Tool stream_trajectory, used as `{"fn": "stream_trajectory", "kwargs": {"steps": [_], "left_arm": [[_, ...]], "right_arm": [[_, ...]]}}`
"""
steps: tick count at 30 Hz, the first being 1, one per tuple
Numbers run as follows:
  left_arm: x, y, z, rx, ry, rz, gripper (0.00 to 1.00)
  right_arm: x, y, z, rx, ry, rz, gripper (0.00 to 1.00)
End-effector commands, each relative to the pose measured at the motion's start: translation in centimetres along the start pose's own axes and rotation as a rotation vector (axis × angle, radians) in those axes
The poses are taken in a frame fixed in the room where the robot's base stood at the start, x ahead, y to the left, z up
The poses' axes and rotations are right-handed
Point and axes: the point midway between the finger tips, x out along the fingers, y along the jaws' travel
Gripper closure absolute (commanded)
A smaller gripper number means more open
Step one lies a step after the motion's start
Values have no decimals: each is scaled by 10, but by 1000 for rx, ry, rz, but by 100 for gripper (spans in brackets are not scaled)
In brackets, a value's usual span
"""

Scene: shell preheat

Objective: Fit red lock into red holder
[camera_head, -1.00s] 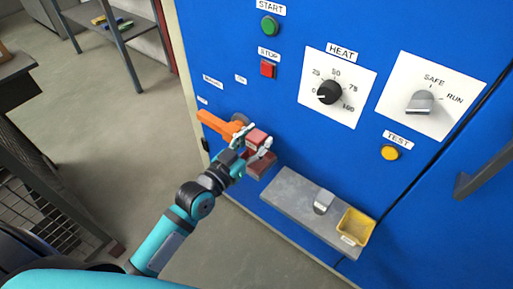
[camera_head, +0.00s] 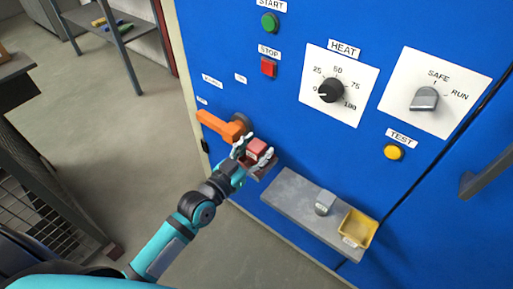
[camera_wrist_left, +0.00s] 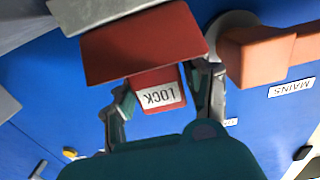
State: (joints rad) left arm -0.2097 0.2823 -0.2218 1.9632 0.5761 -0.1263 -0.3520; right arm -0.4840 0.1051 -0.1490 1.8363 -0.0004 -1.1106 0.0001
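The red lock (camera_head: 257,147) is a small red block at the red holder (camera_head: 266,172) on the blue panel. In the left wrist view the lock (camera_wrist_left: 157,94) shows its white LOCK label and meets the wide red holder (camera_wrist_left: 145,44). How deep it sits cannot be told. My left gripper (camera_head: 254,155) has its fingers on either side of the lock. In the left wrist view the fingers (camera_wrist_left: 162,95) look spread, with a narrow gap beside the lock. My right gripper is not in view.
An orange handle (camera_head: 220,126) is close by on the left. Buttons and dials, including the heat dial (camera_head: 331,90), are above.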

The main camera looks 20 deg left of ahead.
Motion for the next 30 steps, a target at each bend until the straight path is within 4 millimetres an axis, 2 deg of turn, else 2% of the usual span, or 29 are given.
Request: {"fn": "stream_trajectory", "kwargs": {"steps": [2,12,14,15,24,30], "left_arm": [[0,0,0,0,0,0,38],[0,0,-4,-1,2,0,38],[0,0,-8,-2,3,0,38],[-4,0,-8,-2,0,0,38],[-71,0,-5,1,-6,2,38],[-105,0,-6,-1,-3,1,38]], "right_arm": [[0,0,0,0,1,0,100],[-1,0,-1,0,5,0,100],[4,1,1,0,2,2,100],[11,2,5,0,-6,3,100],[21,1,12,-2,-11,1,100],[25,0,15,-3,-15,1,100]]}}
